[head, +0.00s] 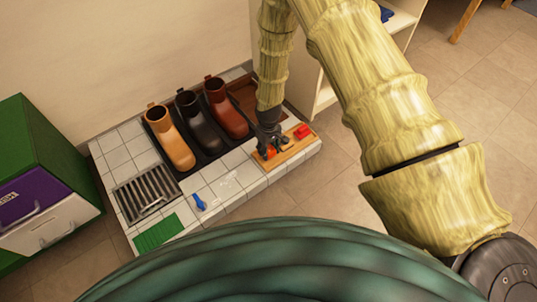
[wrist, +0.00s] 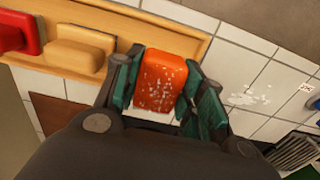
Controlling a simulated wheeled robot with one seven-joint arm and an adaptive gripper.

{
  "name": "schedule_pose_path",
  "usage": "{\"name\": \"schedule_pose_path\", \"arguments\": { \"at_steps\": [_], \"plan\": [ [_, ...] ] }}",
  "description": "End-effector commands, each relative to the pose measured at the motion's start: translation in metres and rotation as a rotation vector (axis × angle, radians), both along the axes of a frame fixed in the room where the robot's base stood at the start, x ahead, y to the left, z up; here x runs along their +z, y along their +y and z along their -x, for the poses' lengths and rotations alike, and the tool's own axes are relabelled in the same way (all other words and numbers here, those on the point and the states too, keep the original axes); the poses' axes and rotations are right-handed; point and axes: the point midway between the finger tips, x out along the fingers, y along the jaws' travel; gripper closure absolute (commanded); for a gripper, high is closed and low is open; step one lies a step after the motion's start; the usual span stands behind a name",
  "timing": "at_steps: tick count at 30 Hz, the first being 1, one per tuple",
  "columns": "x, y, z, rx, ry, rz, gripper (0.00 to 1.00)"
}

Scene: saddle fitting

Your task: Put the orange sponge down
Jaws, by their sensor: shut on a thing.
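The orange sponge (wrist: 161,80) has white flecks on it and sits between the two fingers of my gripper (wrist: 160,95), which is shut on it. In the head view the orange sponge (head: 270,151) shows just below my gripper (head: 268,145), over the left part of a wooden tray (head: 285,158). In the wrist view the sponge overlaps the edge of the wooden tray (wrist: 197,42). I cannot tell whether the sponge touches the tray.
A red thing (head: 302,131) and a tan block (wrist: 80,55) are on the tray. Three boots, tan (head: 170,140), black (head: 198,122) and brown (head: 227,108), stand on a dark tray. A blue brush (head: 199,202), metal grate (head: 145,193) and green mat (head: 158,232) lie on the tiles.

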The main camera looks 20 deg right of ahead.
Motion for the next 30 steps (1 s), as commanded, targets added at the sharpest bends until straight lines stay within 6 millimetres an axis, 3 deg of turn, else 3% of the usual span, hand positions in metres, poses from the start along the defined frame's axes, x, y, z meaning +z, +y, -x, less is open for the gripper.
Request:
{"name": "schedule_pose_path", "arguments": {
  "at_steps": [1,4,18,19,20,30],
  "plan": [
    [-0.013,0.0,0.0,0.001,0.0,0.0,0.83],
    [-0.023,0.0,0.0,0.001,-0.001,0.0,0.83],
    [-0.027,0.0,0.0,0.001,-0.001,0.0,0.83],
    [-0.027,0.0,0.0,0.001,-0.001,0.0,0.57],
    [-0.027,0.0,0.0,0.0,-0.001,0.0,0.52],
    [-0.026,0.0,0.0,0.0,-0.001,0.0,0.52]
  ]
}}
